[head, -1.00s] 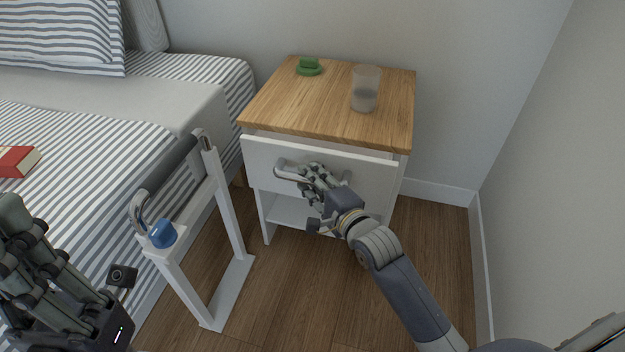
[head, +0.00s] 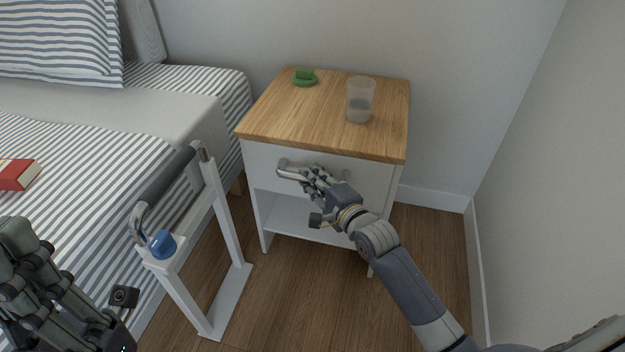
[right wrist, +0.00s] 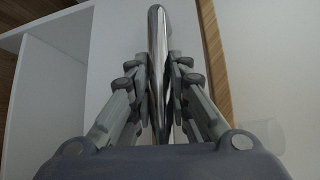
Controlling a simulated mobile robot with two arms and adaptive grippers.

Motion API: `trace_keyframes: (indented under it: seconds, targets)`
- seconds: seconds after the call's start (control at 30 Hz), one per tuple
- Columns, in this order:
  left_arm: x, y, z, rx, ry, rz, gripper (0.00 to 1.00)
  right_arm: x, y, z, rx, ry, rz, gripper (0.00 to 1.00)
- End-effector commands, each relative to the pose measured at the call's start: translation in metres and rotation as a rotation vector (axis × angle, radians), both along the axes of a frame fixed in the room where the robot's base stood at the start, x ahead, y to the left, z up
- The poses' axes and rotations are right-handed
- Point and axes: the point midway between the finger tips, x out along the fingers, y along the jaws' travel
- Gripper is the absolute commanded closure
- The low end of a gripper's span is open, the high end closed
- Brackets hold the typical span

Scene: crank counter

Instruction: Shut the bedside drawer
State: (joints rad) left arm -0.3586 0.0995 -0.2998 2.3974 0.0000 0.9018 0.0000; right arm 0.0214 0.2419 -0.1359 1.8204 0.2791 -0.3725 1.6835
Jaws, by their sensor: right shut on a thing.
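The bedside table (head: 385,146) has a wooden top and a white drawer (head: 262,158) under it. The drawer front sits flush under the top, with no gap that I can see. A metal bar handle (head: 290,172) is on the drawer front. My right gripper (head: 312,180) is shut on the handle; in the right wrist view its fingers (right wrist: 158,95) lie on both sides of the shiny handle (right wrist: 157,45). My left gripper (head: 60,285) is at the lower left, away from the drawer; its fingertips' state is unclear.
A glass (head: 360,100) and a green object (head: 304,78) stand on the table top. A red book (head: 18,174) lies on the striped bed. Walls are behind and right.

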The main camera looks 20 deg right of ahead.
Motion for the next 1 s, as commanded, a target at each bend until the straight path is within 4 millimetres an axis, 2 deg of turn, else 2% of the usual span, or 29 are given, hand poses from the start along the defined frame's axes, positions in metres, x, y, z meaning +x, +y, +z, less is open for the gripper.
trace_keyframes:
  seconds: [0.13,0.17,0.23,0.27,0.67,1.0]
  targets:
    - [0.0,0.0,0.0,0.001,0.001,0.0,1.0,0.002,-0.004,0.002,-0.004,-0.005,-0.007,1.0]
    - [0.0,0.0,0.0,0.001,0.001,0.0,1.0,0.002,-0.004,0.002,-0.004,-0.006,-0.007,0.8]
    - [0.0,0.0,0.0,0.002,-0.002,0.0,1.0,0.002,-0.004,0.003,-0.004,-0.007,-0.007,0.65]
    - [0.0,0.0,0.0,0.002,-0.002,0.0,1.0,0.002,-0.004,0.003,-0.004,-0.006,-0.007,0.62]
    - [-0.002,0.001,0.005,-0.001,-0.016,0.0,1.0,0.0,-0.003,0.002,-0.002,-0.005,-0.005,0.62]
    - [-0.001,0.0,0.003,0.0,-0.01,0.0,1.0,-0.029,-0.009,0.006,-0.002,-0.004,-0.004,0.62]
